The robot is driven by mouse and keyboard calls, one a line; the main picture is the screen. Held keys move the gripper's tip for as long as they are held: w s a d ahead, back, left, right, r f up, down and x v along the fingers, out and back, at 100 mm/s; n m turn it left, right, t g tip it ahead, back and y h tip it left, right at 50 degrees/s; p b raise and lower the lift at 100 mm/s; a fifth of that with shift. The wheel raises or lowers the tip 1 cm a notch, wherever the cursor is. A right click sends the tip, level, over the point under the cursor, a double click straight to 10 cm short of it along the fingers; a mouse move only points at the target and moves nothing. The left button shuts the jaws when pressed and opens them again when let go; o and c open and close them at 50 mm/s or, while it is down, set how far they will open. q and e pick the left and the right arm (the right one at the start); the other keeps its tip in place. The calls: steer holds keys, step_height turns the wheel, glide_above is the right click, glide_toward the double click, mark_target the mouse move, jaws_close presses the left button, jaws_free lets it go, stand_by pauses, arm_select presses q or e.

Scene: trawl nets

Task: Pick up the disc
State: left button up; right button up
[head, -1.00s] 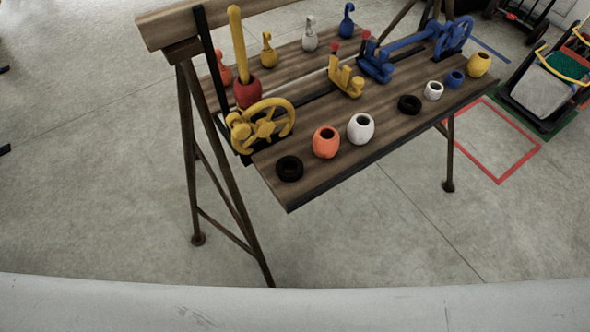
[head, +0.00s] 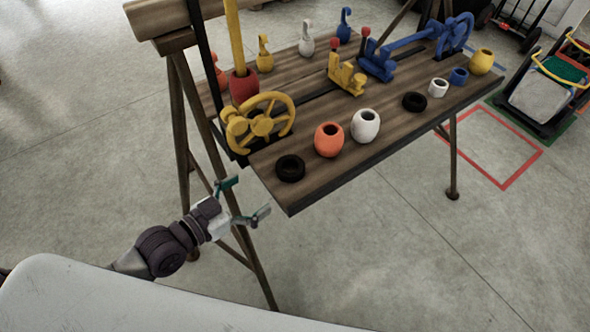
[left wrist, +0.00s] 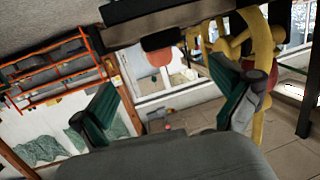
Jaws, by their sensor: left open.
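A black ring-shaped disc (head: 290,168) lies flat at the near left corner of the wooden bench (head: 318,192). A second black disc (head: 414,101) lies farther right on the same plank. My left gripper (head: 245,199) is open and empty, left of the bench's near corner and apart from the near disc. The left wrist view looks upside down; there the near disc (left wrist: 160,38) appears as a dark shape at the plank, above and between the open fingers (left wrist: 168,103). My right gripper is not in view.
A yellow handwheel (head: 262,122) stands just left of the near disc. An orange bobbin (head: 328,139) and a white bobbin (head: 365,126) stand to its right. Bench legs (head: 190,150) rise behind my left gripper. The floor before the bench is clear.

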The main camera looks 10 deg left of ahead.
mark_target(290, 167)
arm_select(q)
steer(key=x, duration=1.3)
steer(key=shift+w+a+f, duration=0.15)
steer(key=shift+w, duration=0.05)
steer(key=c, duration=1.2)
